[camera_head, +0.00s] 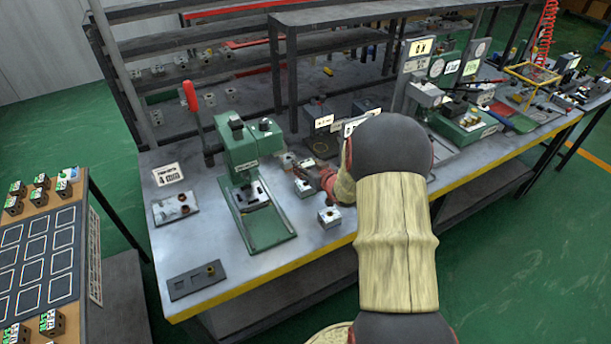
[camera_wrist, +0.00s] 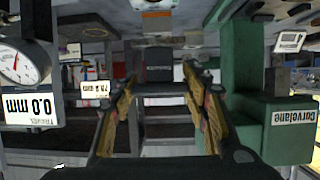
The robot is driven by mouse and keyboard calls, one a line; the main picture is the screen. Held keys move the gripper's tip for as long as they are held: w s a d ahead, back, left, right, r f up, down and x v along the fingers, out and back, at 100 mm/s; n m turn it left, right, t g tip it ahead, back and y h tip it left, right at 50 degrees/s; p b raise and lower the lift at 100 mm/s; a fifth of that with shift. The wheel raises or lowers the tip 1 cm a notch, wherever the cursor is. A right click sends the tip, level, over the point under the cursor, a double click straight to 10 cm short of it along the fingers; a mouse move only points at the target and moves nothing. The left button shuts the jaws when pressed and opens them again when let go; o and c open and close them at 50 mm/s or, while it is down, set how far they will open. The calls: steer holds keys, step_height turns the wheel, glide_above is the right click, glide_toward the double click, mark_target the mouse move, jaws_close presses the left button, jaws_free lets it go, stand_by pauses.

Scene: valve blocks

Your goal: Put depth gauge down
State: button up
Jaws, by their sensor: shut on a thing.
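My gripper (camera_wrist: 159,88) shows in the wrist view with its two yellow-and-dark fingers set apart on a dark grey piece, which I take to be the depth gauge (camera_wrist: 160,74). Its outline blends with the dark shelf behind it. In the head view my gripper (camera_head: 323,181) is low over the workbench (camera_head: 225,287), right of the green press (camera_head: 245,160); my arm hides most of it, and the gauge cannot be made out there. I cannot tell whether the gauge touches the bench.
Metal valve blocks (camera_head: 329,217) stand close to my gripper. A grey plate with a fitting (camera_head: 196,281) lies at the bench's front left. A round dial (camera_wrist: 22,62) and green housing (camera_wrist: 285,128) flank the gripper in the wrist view. Bare bench shows between press and front edge.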

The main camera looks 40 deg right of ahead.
steer(key=shift+w+d+f, duration=0.15)
steer(key=shift+w+f, duration=0.15)
steer(key=shift+f, duration=0.1)
steer(key=shift+w+d+f+b, duration=0.15)
steer(key=shift+f+b, duration=0.3)
steer(key=shift+f, duration=0.5)
steer(key=shift+w+f+b, duration=0.1)
steer(key=shift+f+b, duration=0.3)
steer(key=shift+f, duration=0.5)
steer(key=shift+f+b, duration=0.3)
steer(key=shift+f, duration=0.1)
steer(key=o, duration=1.4)
steer(key=shift+c, duration=0.2)
